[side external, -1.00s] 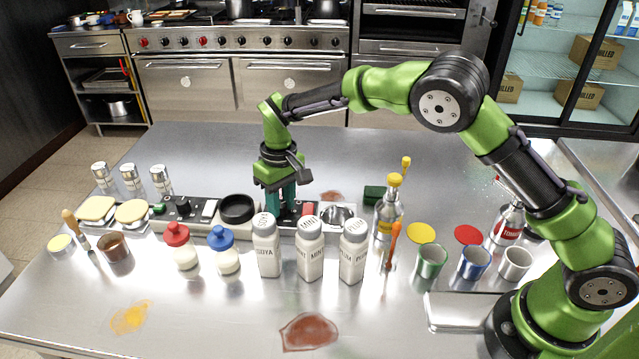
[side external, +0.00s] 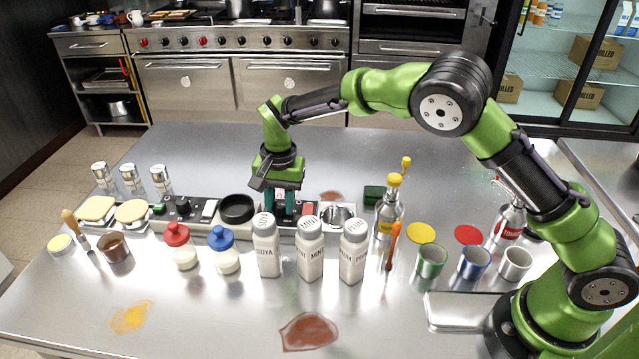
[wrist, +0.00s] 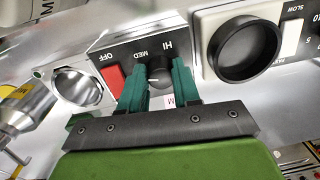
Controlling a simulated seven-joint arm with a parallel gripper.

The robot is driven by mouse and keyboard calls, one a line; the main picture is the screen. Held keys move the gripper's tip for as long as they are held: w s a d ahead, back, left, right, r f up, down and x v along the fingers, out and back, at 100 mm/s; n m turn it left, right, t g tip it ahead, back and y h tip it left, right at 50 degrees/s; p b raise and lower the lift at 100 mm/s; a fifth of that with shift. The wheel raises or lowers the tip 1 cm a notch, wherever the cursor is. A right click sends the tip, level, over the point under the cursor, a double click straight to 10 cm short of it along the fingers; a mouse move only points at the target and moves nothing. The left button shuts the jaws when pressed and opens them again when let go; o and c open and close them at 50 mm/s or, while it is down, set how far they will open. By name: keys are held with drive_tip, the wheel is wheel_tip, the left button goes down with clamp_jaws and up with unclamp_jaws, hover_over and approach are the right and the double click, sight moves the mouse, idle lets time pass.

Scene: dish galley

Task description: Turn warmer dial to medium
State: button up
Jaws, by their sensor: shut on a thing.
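The warmer dial (wrist: 158,75) is a dark round knob on a black panel (wrist: 126,48) marked OFF, MED and HI. My gripper (wrist: 160,70) has its two teal fingers on either side of the dial, shut on it. A short white mark shows on the dial between the fingers; which label it points to is unclear. In the side external view my gripper (side external: 279,207) points down at the panel behind the white shaker bottles, and the dial is hidden there. A red switch (wrist: 114,82) sits left of the dial in the wrist view.
A round black cup-like part (side external: 237,208) stands left of my gripper, and a metal bowl (side external: 338,216) to its right. White labelled bottles (side external: 310,250) stand close in front. A yellow-topped bottle (side external: 388,212) is farther right. The counter behind is mostly clear.

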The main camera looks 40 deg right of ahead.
sight(282, 207)
drive_tip(key=m, duration=0.6)
drive_tip(key=shift+a+r, duration=0.1)
drive_tip(key=shift+m, duration=0.4)
drive_tip(key=o, duration=1.1)
drive_tip(key=shift+c, duration=0.2)
wheel_tip(282, 207, up, 17)
drive_tip(key=shift+s, duration=0.35)
